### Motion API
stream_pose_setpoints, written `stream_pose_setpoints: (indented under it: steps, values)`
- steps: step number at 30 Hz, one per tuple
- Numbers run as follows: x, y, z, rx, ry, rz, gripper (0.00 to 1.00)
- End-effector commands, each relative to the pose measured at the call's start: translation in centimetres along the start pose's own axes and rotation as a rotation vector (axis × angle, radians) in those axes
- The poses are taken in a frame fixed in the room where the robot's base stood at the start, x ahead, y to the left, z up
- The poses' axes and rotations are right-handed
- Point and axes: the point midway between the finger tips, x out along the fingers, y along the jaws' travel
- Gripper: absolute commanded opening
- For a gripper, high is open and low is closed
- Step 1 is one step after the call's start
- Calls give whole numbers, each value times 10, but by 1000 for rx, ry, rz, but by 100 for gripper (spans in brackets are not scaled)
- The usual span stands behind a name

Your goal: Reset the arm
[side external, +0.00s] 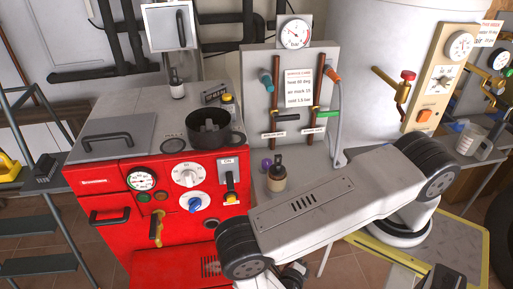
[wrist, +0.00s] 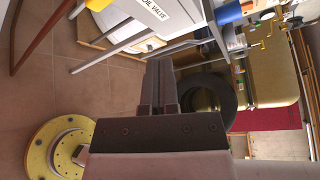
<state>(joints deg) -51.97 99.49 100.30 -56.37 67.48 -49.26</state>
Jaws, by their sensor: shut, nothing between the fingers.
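My gripper (wrist: 166,72) shows in the wrist view with its two dark fingers together and nothing between them. It points over brown floor tiles, apart from anything around it. In the side external view my arm stretches across the lower right in front of the bench, and the gripper itself cannot be made out there.
The red boiler (side external: 180,215) stands at left with a dark pot (side external: 210,130) on top. A glass jug (side external: 470,140) is at right. The wrist view shows a black tyre (wrist: 230,98) and open floor (wrist: 85,90).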

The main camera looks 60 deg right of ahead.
Motion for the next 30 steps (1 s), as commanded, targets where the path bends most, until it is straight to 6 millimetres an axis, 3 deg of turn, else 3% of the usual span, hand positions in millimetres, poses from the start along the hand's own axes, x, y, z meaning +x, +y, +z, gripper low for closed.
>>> stream_pose_setpoints:
  steps: [15, 30]
  values:
    - [-39, -41, 57, 515, 488, 21, 0]
    - [-58, -90, 114, 1047, 933, -27, 0]
